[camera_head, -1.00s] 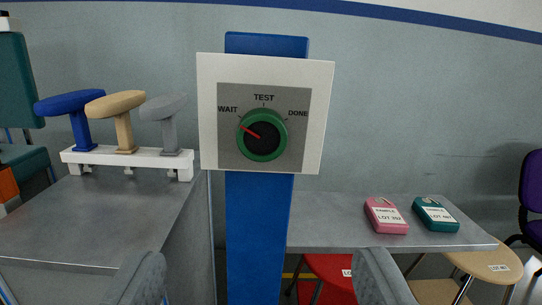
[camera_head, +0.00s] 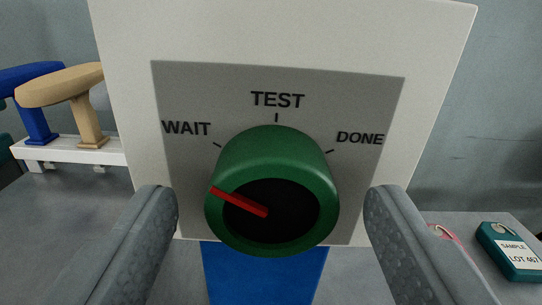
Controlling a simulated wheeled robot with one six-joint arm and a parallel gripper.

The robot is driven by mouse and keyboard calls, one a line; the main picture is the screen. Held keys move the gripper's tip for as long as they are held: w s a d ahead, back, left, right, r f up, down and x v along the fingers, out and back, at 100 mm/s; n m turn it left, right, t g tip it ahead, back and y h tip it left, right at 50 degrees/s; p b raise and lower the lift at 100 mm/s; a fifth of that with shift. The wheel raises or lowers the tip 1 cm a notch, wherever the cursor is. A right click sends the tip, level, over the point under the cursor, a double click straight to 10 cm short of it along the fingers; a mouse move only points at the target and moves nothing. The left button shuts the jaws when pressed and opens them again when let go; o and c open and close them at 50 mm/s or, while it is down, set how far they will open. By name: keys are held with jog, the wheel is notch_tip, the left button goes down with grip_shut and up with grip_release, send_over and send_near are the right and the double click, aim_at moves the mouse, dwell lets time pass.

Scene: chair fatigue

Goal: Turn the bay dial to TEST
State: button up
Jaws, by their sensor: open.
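The bay dial (camera_head: 270,160) is a green round knob with a black face and a red pointer (camera_head: 238,201). It sits on a grey plate on a white panel (camera_head: 280,35). The labels WAIT (camera_head: 186,128), TEST (camera_head: 277,100) and DONE (camera_head: 360,138) stand above it, each with a tick. The red pointer aims up and left, toward the WAIT side. My gripper (camera_head: 270,215) is open, with one grey finger left of the dial and one right. Both fingers look apart from the knob, with a gap on each side.
A blue post (camera_head: 264,270) carries the panel. At left, blue and tan armrests (camera_head: 75,92) stand on a white rack (camera_head: 70,151) over a grey table (camera_head: 70,210). At right, a teal sample tag (camera_head: 508,252) and a partly hidden pink tag (camera_head: 445,234) lie on another table.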

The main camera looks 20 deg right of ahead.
jog(key=shift+w+d, duration=0.2)
jog(key=shift+w, duration=0.4)
jog(key=c, duration=1)
jog(key=shift+m, duration=0.4)
jog(key=m, duration=1.1)
